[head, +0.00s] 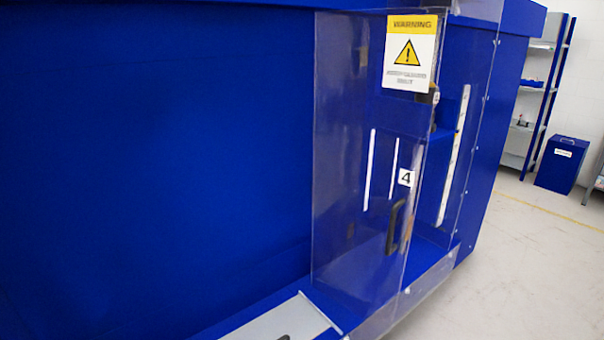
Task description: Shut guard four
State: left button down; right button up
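Guard four (345,180) is a clear panel on the blue machine, right of the middle in the head view. It carries a white label with the number 4 (405,178) and a dark upright handle (395,226) below the label. A yellow and white warning sign (410,52) is at the top. The blue interior shows through the panel. I cannot tell for sure how far the guard stands open. Neither of my grippers is in view.
A blue machine wall (150,150) fills the left. A grey strip (283,322) runs along the bottom. At the right are open pale floor (515,285), a blue bin (561,165) and a shelf rack (530,110) against the wall.

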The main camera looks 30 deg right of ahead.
aim_at(410, 40)
jog(key=z, duration=1.3)
